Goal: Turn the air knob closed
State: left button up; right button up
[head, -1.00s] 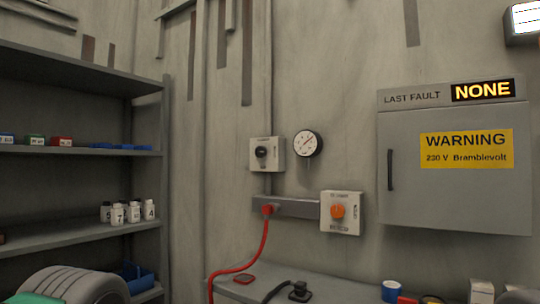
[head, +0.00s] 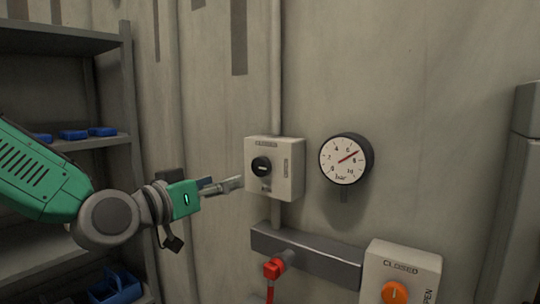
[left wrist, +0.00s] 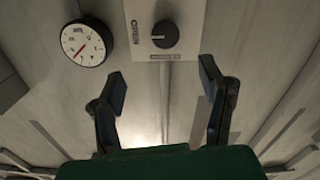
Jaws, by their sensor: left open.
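A black round knob (head: 261,166) sits on a pale wall box (head: 290,180) with CLOSED printed along its top. The left wrist view shows this knob (left wrist: 165,34) too, with OPEN beside it and a pale mark on the knob's OPEN side. No label naming it as air is readable. My left gripper (head: 236,185) is just left of the box in the head view, apart from the knob. In the left wrist view my left gripper (left wrist: 168,88) has its two fingers spread with nothing between them, and the knob lies beyond the tips. My right gripper is not in view.
A round bar gauge (head: 346,159) hangs right of the box. Below are a grey rail (head: 325,262) with a red plug (head: 273,267) and a second box (head: 420,268) with an orange knob (head: 394,292). A grey shelf (head: 110,145) stands at left.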

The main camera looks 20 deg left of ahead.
pick_arm(q)
jog(key=p, duration=0.1)
send_near(259, 166)
jog(key=w, duration=0.3)
jog(key=x, duration=0.2)
jog(key=d+p+x, duration=0.1)
jog(key=x, duration=0.2)
jog(key=p+x, duration=0.1)
jog(key=x, duration=0.1)
jog(key=shift+w+d, duration=0.1)
jog(key=shift+d, duration=0.25)
jog(key=shift+a+f, duration=0.1)
jog(key=shift+a, duration=0.65)
jog(key=shift+c, duration=1.3)
jog(key=shift+a, duration=0.1)
jog(key=c, duration=0.6)
jog(key=shift+d, duration=0.25)
jog(key=c, duration=0.3)
jog(key=shift+d, duration=0.25)
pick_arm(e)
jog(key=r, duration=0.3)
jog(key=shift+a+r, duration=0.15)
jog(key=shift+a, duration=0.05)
